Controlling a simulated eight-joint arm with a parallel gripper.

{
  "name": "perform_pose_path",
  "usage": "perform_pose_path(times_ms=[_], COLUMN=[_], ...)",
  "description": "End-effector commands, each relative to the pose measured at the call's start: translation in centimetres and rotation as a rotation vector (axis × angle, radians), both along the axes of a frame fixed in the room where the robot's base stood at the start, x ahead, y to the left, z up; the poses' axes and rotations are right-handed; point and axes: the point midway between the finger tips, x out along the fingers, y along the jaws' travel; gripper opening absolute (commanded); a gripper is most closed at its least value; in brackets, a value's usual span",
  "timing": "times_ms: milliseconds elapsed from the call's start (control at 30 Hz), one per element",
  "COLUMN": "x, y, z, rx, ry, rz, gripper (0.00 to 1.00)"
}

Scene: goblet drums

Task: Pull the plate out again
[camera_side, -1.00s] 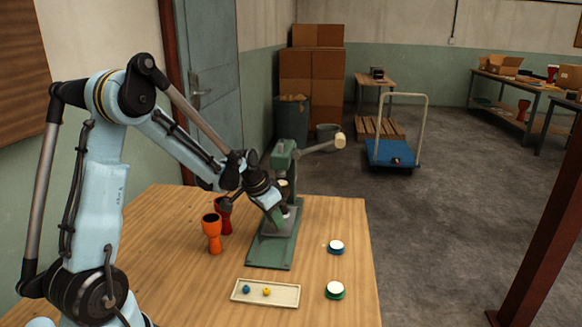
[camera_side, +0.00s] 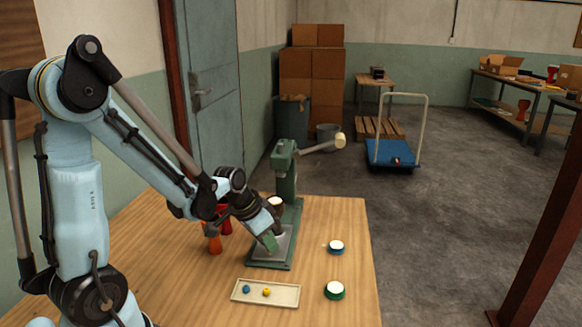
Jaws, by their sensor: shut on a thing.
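The green press (camera_side: 285,185) stands on the table with its lever out to the right. A grey sliding plate (camera_side: 287,246) lies on the press's base, toward the front end. My gripper (camera_side: 271,241) is low at the left front of this plate and shut on it; its fingertips and the grip point are hard to make out. A dark piece with a pale top (camera_side: 275,201), perhaps a drum, stands above the plate, largely hidden behind my wrist. Two goblet drums, orange (camera_side: 214,243) and red (camera_side: 227,222), are partly hidden behind my arm.
A pale tray (camera_side: 281,294) with a blue and a yellow ball lies in front of the press.

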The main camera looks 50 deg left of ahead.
Motion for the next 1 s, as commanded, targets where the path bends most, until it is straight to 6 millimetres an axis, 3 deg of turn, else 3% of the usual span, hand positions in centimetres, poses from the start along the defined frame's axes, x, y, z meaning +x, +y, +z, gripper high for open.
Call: perform_pose_path(times_ms=[67, 100, 233, 633, 1000], x=[-0.4, -0.4, -0.3, -0.4, -1.7], y=[-0.5, -0.5, -0.5, -0.3, -0.3], z=[-0.1, -0.1, -0.1, 0.2, 3.4], rx=[-0.015, -0.016, -0.014, -0.009, -0.01], ry=[0.011, 0.011, 0.01, 0.008, 0.008], rz=[-0.006, -0.007, -0.006, -0.004, -0.003], gripper=[0.0, 0.31, 0.5, 0.5, 0.5])
